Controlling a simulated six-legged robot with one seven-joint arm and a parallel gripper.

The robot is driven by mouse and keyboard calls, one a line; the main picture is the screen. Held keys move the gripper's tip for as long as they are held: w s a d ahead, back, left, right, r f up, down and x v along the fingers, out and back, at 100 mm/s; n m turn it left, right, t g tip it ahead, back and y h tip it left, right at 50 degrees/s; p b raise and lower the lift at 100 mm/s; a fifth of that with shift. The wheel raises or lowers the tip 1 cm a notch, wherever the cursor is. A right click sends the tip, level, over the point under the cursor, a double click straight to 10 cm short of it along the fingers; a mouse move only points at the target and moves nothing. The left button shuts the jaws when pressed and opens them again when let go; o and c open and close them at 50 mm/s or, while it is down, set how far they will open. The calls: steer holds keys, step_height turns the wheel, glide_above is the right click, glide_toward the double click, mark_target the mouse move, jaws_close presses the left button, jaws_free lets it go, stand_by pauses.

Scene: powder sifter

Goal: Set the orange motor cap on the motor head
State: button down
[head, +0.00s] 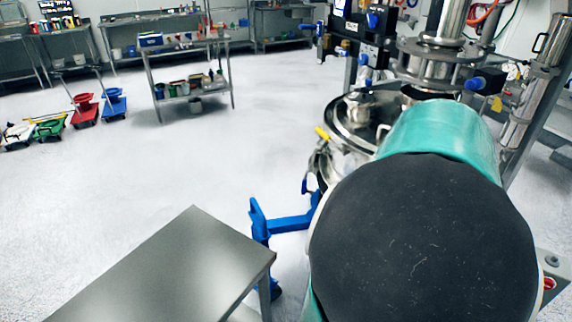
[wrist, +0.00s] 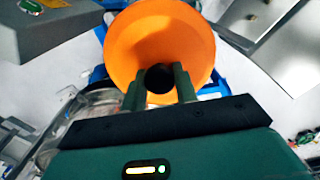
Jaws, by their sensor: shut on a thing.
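The orange motor cap (wrist: 195,45) is a wide round shape in the upper middle of the wrist view. My gripper (wrist: 159,80) has its two green fingers on either side of a dark round part near the cap's lower middle, and it is shut on the cap. The cap covers what lies directly beyond it. In the head view my large teal and black arm link fills the lower right and hides the gripper and the cap. I cannot pick out the motor head for certain in either view.
A steel sifter vessel (head: 350,125) with a blue frame (head: 285,225) stands beside my arm. A bare steel table (head: 170,275) is at the lower left. A shelf cart (head: 188,65) and colored mop buckets (head: 85,110) stand farther back. The floor between is clear.

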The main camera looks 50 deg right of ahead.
steer(key=d+f, duration=0.2)
steer(key=w+d+f, duration=0.1)
steer(key=d+f, duration=0.3)
steer(key=d, duration=0.1)
steer(key=shift+w+f, duration=0.15)
steer(key=shift+d+f, duration=0.4)
steer(key=shift+f, duration=1.55)
steer(key=shift+f, duration=0.4)
steer(key=shift+f, duration=0.2)
steer(key=c, duration=1.1)
jaws_free()
